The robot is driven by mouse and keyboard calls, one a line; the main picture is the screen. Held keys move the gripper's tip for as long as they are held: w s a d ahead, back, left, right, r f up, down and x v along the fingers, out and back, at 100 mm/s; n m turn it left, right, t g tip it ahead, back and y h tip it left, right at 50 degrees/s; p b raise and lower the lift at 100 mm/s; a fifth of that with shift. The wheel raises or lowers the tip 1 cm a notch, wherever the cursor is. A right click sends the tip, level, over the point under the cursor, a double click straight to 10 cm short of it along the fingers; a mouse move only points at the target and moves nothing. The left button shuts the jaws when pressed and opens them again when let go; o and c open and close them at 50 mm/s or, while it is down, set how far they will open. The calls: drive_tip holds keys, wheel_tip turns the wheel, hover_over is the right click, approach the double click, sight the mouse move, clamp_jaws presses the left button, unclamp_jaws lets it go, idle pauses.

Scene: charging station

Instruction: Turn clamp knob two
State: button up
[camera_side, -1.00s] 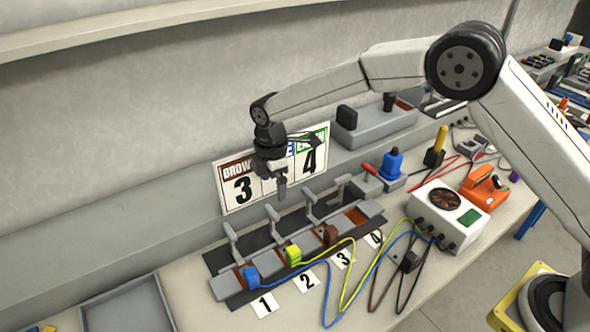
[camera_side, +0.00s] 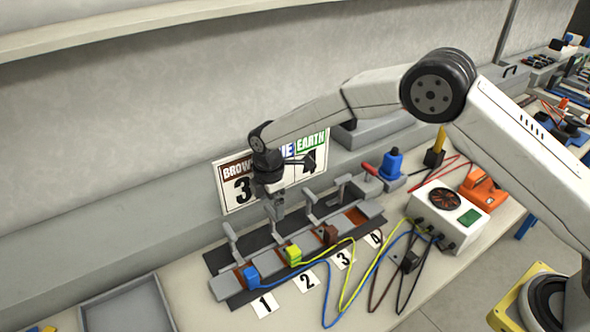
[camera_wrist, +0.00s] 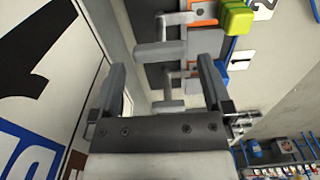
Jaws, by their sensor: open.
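Clamp knob two, a grey lever with a bar-shaped handle (camera_side: 279,233), stands behind the yellow-green connector (camera_side: 293,253) at the slot by card 2. In the wrist view its handle (camera_wrist: 160,54) shows just ahead of and between my fingertips. My gripper (camera_side: 277,213) points down at this knob from above and behind. It also shows in the wrist view (camera_wrist: 160,72), with its fingers apart and nothing held. Whether a finger touches the handle cannot be told. The side view partly hides the handle's top behind my gripper.
Neighbouring clamp levers stand on both sides, at slot one (camera_side: 232,240) and slot three (camera_side: 311,202). A blue connector (camera_side: 251,277) and a brown connector (camera_side: 329,235) sit in the block. The colour sign (camera_side: 232,183) stands close behind my gripper. Cables trail to a white box (camera_side: 478,222).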

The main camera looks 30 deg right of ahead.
drive_tip(key=shift+f, duration=1)
drive_tip(key=c, duration=1)
drive_tip(key=shift+c, duration=0.2)
